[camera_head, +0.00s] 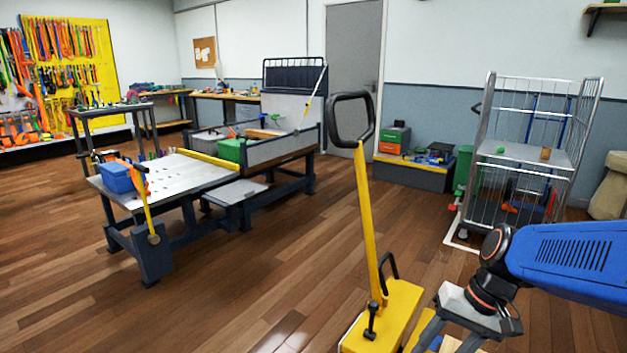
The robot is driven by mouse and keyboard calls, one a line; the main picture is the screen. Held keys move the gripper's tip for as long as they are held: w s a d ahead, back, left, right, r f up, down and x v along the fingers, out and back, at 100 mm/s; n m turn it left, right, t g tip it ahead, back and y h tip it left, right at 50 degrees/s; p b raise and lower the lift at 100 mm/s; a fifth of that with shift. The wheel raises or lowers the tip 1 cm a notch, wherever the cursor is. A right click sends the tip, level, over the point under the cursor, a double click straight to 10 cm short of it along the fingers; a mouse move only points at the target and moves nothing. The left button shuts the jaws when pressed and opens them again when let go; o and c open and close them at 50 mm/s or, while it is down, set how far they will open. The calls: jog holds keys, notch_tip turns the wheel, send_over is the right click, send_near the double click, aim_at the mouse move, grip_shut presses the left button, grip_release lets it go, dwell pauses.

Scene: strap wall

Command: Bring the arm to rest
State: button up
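My arm (570,262) comes in from the right edge as a blue link with a black and orange wrist. My gripper (450,340) hangs below the wrist at the bottom edge, pointing down. Its grey body shows, but its fingertips are cut off by the frame. I cannot tell whether it is open or shut, or whether it holds anything. A yellow base (385,318) with a tall yellow lever (368,220) and black loop handle (351,118) stands just left of it.
A wire cage trolley (530,155) stands at the right. A metal workbench (180,178) with a blue box (120,177) and a green box (229,150) is at the left. A yellow strap wall (75,60) is at the far left. The wooden floor (270,270) between is clear.

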jog(key=s+d+r+n+t+h, duration=0.3)
jog(key=s+d+r+t+h, duration=0.1)
jog(key=s+r, duration=0.1)
jog(key=shift+s+d+r+t, duration=0.15)
jog(key=shift+s+r+t, duration=0.25)
jog(key=shift+r, duration=0.15)
dwell(0.8)
